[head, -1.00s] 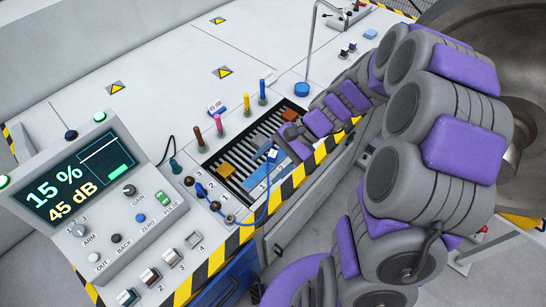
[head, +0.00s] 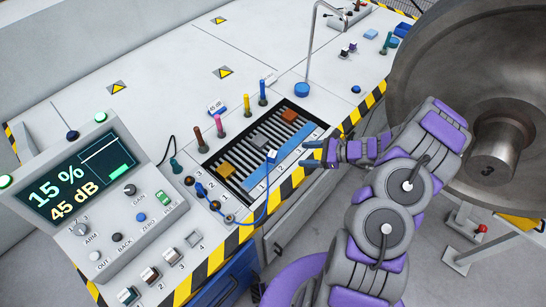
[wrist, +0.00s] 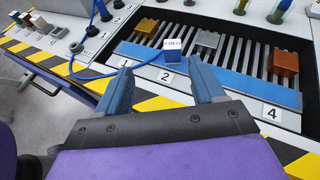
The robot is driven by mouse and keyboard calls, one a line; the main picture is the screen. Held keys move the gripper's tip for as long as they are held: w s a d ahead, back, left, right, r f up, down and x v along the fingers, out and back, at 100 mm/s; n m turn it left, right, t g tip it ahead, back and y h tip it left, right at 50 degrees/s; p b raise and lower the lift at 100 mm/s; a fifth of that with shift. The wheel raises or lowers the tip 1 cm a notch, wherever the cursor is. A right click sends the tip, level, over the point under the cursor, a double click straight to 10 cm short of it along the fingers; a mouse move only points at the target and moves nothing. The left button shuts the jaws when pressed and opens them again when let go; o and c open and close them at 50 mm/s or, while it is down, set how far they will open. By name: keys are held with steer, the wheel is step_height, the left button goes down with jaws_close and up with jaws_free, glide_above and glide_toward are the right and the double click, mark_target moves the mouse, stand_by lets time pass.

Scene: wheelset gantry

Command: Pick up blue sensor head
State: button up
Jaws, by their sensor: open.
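The blue sensor head (wrist: 174,57), a small blue block with a white label on its upper face, sits at the blue strip (wrist: 240,88) along the front of the slatted tray. A blue cable (wrist: 85,73) runs from it to the left. It also shows in the head view (head: 271,157). My gripper (head: 308,154) is open and empty, to the right of the sensor head in the head view. In the wrist view its two blue-grey fingers (wrist: 161,82) stand apart, with the sensor head beyond and between their tips, not touching.
Copper, grey and gold blocks (head: 226,170) sit in the slatted tray (head: 245,148). Several coloured probes (head: 262,92) stand behind it. A console with a screen (head: 75,180) is at the left. A large metal wheel (head: 455,80) stands at the right, close to my arm.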

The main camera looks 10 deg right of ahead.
step_height(320, 180, down, 3)
steer(key=d+m+t, duration=0.1)
steer(key=d+m, duration=0.1)
steer(key=b, duration=0.3)
glide_toward(276, 158)
steer(key=shift+h, duration=0.3)
steer(key=x, duration=0.6)
steer(key=shift+w+a+r, duration=0.2)
steer(key=shift+w+a, duration=0.05)
steer(key=b+x, duration=0.1)
steer(key=x, duration=0.3)
steer(key=shift+w+a+f+b, duration=0.1)
steer(key=shift+a+f+b, duration=0.2)
steer(key=shift+f+b, duration=0.1)
steer(key=shift+w+a, duration=0.1)
steer(key=shift+a, duration=0.15)
steer(key=shift+c, duration=0.2)
steer(key=shift+r, duration=0.1)
steer(key=c, duration=1.2)
